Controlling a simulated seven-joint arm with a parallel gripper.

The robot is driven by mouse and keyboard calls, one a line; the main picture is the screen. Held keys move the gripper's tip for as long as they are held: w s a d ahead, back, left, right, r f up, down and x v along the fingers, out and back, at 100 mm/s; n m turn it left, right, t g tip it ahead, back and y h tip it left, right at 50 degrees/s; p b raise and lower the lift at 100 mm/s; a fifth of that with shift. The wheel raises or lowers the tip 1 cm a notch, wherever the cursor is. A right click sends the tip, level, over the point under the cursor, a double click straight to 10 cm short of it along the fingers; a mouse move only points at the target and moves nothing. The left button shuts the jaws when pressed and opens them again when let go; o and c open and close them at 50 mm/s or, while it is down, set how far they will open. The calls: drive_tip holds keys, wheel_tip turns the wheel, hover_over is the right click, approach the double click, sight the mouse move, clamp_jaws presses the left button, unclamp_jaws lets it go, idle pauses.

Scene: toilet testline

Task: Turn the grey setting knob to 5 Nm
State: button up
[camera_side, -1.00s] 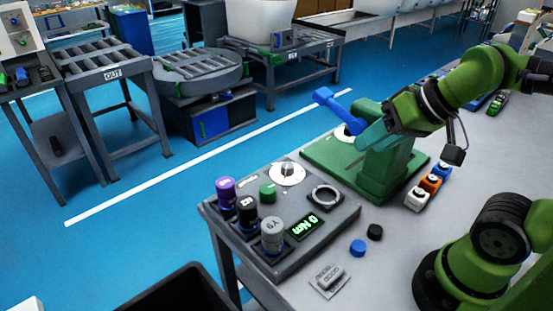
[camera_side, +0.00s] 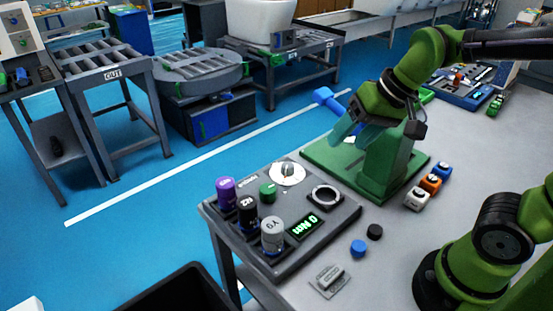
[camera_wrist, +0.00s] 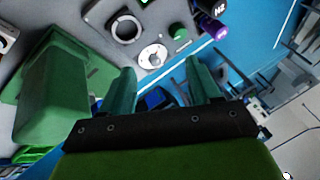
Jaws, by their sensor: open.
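The grey setting knob (camera_side: 287,170) sits on a round white dial at the back of the dark grey control panel (camera_side: 330,225). The knob also shows in the wrist view (camera_wrist: 153,57), just beyond the gap between my fingers. The green-lit display (camera_side: 305,225) on the panel reads 0 Nm. The knob's pointer marks are too small to read.
Purple, black and grey cylinders (camera_side: 226,189) and a green button (camera_side: 267,191) stand near the knob. A ring socket (camera_side: 325,196) lies to its right.

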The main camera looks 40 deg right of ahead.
sight(288, 165)
drive_tip(key=w+d+f+m+g+h, duration=0.1)
drive_tip(key=w+f+m+g, duration=0.3)
drive_tip(key=w, duration=0.6)
drive_tip(key=w+d+r+m+g+h, duration=0.1)
drive_tip(key=w+m, duration=0.6)
drive_tip(key=w, duration=0.2)
wheel_tip(288, 165, down, 16)
drive_tip(key=c, duration=1)
drive_tip(key=shift+c, duration=0.2)
